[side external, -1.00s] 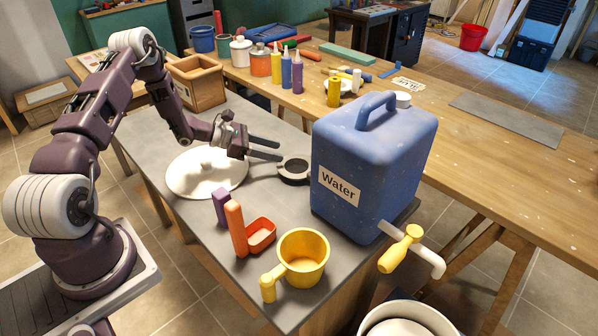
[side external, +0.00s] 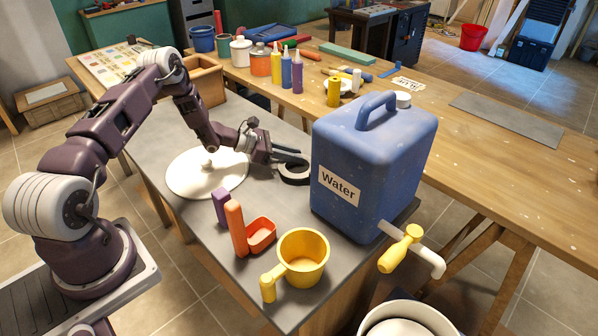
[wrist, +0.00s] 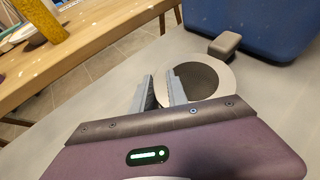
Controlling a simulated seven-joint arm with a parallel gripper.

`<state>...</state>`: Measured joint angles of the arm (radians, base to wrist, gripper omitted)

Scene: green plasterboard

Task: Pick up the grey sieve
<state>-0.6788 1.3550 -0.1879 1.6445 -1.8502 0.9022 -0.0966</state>
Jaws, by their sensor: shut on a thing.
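The grey sieve (side external: 296,182) lies on the grey table top, just left of the blue water container. In the wrist view, the sieve (wrist: 232,84) shows as a round pale rim around a dark mesh. A short grey-brown block (wrist: 224,44) adjoins its far edge. My gripper (side external: 293,161) is low at the sieve. In the wrist view, my gripper (wrist: 159,77) has one finger over the inside of the ring and the other outside it, shut on the rim. The sieve appears to rest on the table. The fingers partly hide its near rim.
The blue water container (side external: 400,150) stands close right of the sieve. A white round lid (side external: 190,182) lies beneath my wrist. A purple block (side external: 221,207), an orange-red scoop (side external: 262,236) and a yellow pot (side external: 303,258) are nearer the front. A wooden box (side external: 207,80) stands behind.

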